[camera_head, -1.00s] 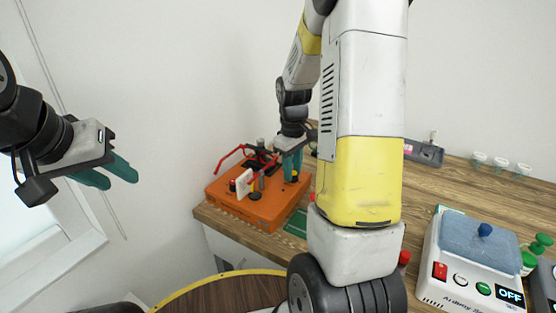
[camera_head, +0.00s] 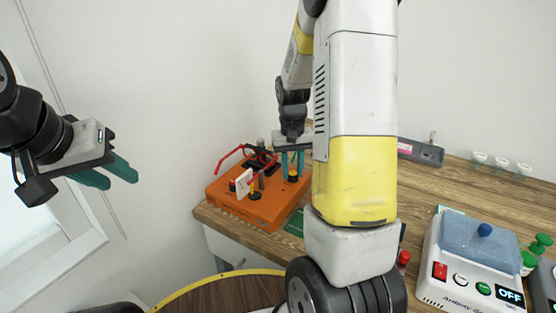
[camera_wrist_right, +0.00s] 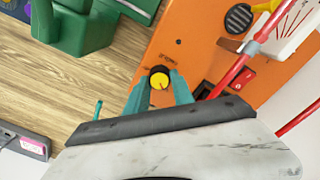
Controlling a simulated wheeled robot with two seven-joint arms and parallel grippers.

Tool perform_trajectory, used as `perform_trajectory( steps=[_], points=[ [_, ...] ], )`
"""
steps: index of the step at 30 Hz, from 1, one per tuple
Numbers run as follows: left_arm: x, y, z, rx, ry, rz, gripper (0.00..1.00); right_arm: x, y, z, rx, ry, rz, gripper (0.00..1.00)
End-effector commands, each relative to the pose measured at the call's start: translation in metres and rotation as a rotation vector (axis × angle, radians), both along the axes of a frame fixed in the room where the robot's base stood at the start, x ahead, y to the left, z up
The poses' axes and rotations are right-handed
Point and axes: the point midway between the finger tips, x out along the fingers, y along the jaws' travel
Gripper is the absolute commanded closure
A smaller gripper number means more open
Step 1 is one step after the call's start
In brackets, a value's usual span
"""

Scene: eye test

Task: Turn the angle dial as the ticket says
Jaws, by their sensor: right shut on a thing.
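The angle dial is a small black knob with a yellow top (camera_wrist_right: 159,79) on an orange instrument box (camera_wrist_right: 190,45). In the head view, the box (camera_head: 240,207) stands at the table's left end, and the dial's yellow top (camera_head: 293,178) shows at its right side. My right gripper (camera_wrist_right: 159,88) points down, its teal fingers shut on the dial from both sides. In the head view, the right gripper (camera_head: 292,170) is partly behind my own arm. My left gripper (camera_head: 118,179) is open and empty in the air at left. I cannot make out a readable ticket.
Red rods (camera_head: 230,158) and a white card (camera_head: 244,184) stand on the box near my right gripper. A green object (camera_wrist_right: 85,25) stands beside the box. A white device with an OFF display (camera_head: 470,265) and small white cups (camera_head: 501,162) are at right.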

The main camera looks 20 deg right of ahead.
Motion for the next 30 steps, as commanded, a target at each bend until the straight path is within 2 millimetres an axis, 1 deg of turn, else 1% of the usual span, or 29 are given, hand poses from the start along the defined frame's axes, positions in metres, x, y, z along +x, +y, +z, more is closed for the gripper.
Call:
perform_trajectory(
  steps=[3, 10, 27, 28, 29, 30],
  points=[
    [0.0, 0.0, 0.0, 0.0, 0.0, 0.0, 0.64, 0.0013, -0.0002, 0.0012, 0.0, -0.003, -0.065, 1.0],
    [0.0, 0.0, 0.0, 0.0, 0.0, 0.0, 0.64, 0.0012, -0.0005, 0.0013, -0.001, -0.003, -0.148, 1.0],
    [0.0, 0.0, 0.0, 0.0, 0.0, 0.0, 0.64, 0.0014, -0.0007, 0.0014, -0.001, -0.004, -0.176, 1.0],
    [0.0, 0.0, 0.0, 0.0, 0.0, 0.0, 0.64, 0.0014, -0.0007, 0.0014, -0.001, -0.004, -0.176, 0.65],
    [0.0, 0.0, 0.0, 0.0, 0.0, 0.0, 0.64, 0.0014, -0.0007, 0.0014, -0.001, -0.004, -0.176, 0.59],
    [0.0, 0.0, 0.0, 0.0, 0.0, 0.0, 0.64, 0.0012, -0.0007, 0.0012, -0.001, -0.004, -0.176, 0.51]
  ],
)
